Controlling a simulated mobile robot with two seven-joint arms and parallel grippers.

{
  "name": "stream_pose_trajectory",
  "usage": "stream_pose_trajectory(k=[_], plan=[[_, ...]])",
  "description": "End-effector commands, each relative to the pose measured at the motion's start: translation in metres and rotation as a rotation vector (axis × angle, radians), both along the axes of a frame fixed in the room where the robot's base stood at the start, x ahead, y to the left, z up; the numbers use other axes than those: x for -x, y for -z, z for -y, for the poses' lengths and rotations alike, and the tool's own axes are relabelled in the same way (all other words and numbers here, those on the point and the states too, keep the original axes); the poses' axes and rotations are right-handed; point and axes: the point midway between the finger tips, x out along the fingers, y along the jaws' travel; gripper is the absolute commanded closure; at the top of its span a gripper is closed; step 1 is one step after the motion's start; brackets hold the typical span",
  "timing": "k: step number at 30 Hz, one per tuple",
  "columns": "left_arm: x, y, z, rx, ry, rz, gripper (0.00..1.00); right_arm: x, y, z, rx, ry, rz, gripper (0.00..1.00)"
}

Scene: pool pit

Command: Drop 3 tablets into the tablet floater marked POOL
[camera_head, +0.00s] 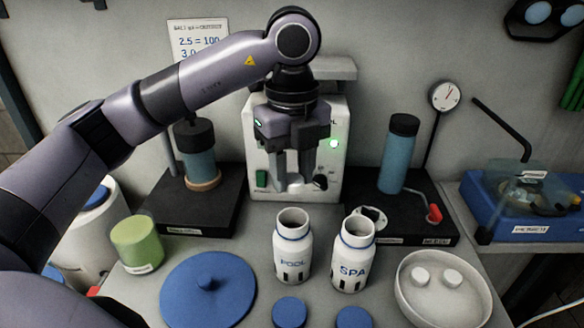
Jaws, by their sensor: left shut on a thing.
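The tablet floater marked POOL (292,250) is a white bottle with a blue ring and an open top. It stands upright on the counter. The similar open floater marked SPA (353,254) stands just to its right. Two white tablets, one on the left (420,275) and one on the right (453,278), lie in a round white dish (404,300) at the lower right. My left gripper (294,184) points down above the POOL floater, apart from it. It is shut on a small white thing, probably a tablet, hard to make out against the white machine. The floater's inside is mostly hidden.
Two blue caps, left (289,312) and right (353,318), lie in front of the floaters. A large blue lid (208,290) and a green tub (137,244) are at left. Behind stand a white machine (328,185) and black stands with blue cylinders. A blue tray (500,222) is at right.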

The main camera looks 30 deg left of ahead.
Motion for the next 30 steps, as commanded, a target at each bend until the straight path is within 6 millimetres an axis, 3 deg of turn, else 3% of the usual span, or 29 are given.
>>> stream_pose_trajectory(k=[18, 30], plan=[[0.0, 0.052, 0.0, -0.001, 0.0, 0.0, 0.92, 0.0, 0.038, 0.0, 0.001, 0.001, 0.0, 0.46], [0.0, 0.058, 0.0, 0.0, 0.0, 0.0, 0.92, 0.0, 0.042, 0.0, 0.001, 0.001, 0.0, 0.46]])
